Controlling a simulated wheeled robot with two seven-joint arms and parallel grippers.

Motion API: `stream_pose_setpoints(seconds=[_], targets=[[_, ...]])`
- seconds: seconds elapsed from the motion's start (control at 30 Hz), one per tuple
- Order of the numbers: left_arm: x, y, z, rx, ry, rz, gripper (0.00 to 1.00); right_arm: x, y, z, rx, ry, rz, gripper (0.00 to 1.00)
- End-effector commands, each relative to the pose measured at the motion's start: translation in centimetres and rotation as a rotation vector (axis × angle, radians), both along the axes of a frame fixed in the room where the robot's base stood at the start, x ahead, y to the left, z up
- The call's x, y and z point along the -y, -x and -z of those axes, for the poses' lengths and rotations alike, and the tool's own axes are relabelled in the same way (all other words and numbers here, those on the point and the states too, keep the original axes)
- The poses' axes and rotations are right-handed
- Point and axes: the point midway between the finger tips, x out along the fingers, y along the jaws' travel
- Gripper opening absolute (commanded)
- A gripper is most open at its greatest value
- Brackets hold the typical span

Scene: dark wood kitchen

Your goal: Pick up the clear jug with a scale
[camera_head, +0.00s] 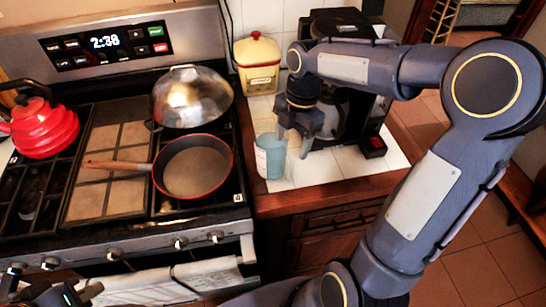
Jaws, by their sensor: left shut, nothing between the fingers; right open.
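The clear jug (270,158), pale blue and see-through with markings on its side, stands upright on the tiled counter just right of the stove. My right gripper (294,143) is open and points down at the jug's upper right side. One finger overlaps the jug's rim in the picture; I cannot tell whether it touches. The jug's handle is not clearly visible. My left gripper (76,294) shows only in part at the bottom left corner, in front of the stove, shut and empty.
A dark coffee machine (345,110) stands close behind and right of the jug. A cream and red canister (258,64) is behind it. The stove holds a red pan (193,168), a domed metal lid (192,97) and a red kettle (42,126). Bare tiles (325,168) lie right of the jug.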

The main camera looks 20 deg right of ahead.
Motion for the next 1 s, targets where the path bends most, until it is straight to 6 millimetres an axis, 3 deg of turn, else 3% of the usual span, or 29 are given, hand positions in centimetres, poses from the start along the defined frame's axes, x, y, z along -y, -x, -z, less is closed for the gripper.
stream_pose_setpoints(seconds=[0.43, 0.77, 1.0], targets=[[0.0, 0.0, -0.4, 0.000, 0.000, 0.000, 0.00, -0.9, 0.4, 5.9, -0.004, -0.001, 0.003, 0.64], [0.0, 0.0, -0.4, 0.000, 0.000, 0.000, 0.00, -1.0, 0.4, 6.7, -0.001, -0.001, 0.003, 0.64], [0.0, 0.0, -0.4, 0.000, 0.000, 0.000, 0.00, -1.0, 0.4, 6.7, -0.001, -0.001, 0.003, 0.32]])
